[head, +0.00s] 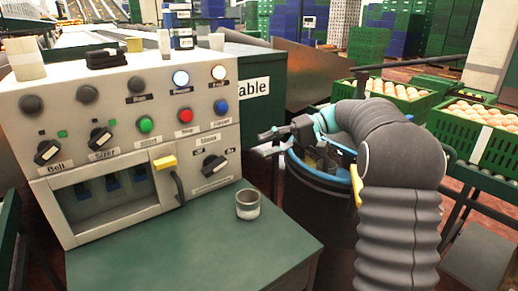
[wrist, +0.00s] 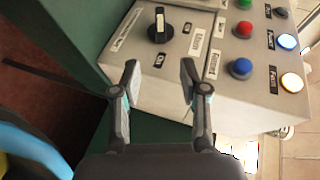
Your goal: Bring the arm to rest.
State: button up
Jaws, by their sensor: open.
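My arm, in a grey ribbed sleeve (head: 398,215), rises at the right of the head view and bends over to the left. My gripper (head: 264,143) is at its end, pointing left towards the right side of the control box. In the wrist view my gripper (wrist: 160,78) has its two dark fingers spread apart with nothing between them. The control box (wrist: 222,100) lies beyond the fingertips, with a black rotary switch (wrist: 160,25) past the gap. I cannot tell the exact distance to the box.
The control box (head: 110,105) has lit buttons, knobs and a yellow-tipped lever (head: 165,162). A grey cup (head: 248,204) stands on the green table (head: 190,250). A dark drum with a blue rim (head: 318,200) is below my gripper.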

jog(key=shift+d, duration=0.1)
jog(key=s+f+m+t+h, duration=0.1)
jog(key=s+h, duration=0.2)
jog(key=s, duration=0.5)
jog(key=s+d+f+m+t+h, duration=0.1)
jog(key=s+h, duration=0.3)
jog(key=s, duration=0.5)
jog(key=s+d+f+m+t+h, duration=0.1)
jog(key=s+f+t+h, duration=0.1)
jog(key=s, duration=0.6)
jog(key=shift+s+f+t+h, duration=0.15)
jog(key=shift+f+t+h, duration=0.25)
jog(key=shift+h, duration=0.4)
jog(key=s+d+f+t+h, duration=0.2)
jog(key=s+d+f+h, duration=0.1)
jog(key=s, duration=0.5)
jog(key=shift+d+f+t+h, duration=0.3)
jog(key=shift+d+f+t, duration=0.1)
jog(key=shift+d+f, duration=0.6)
jog(key=shift+d+r, duration=0.1)
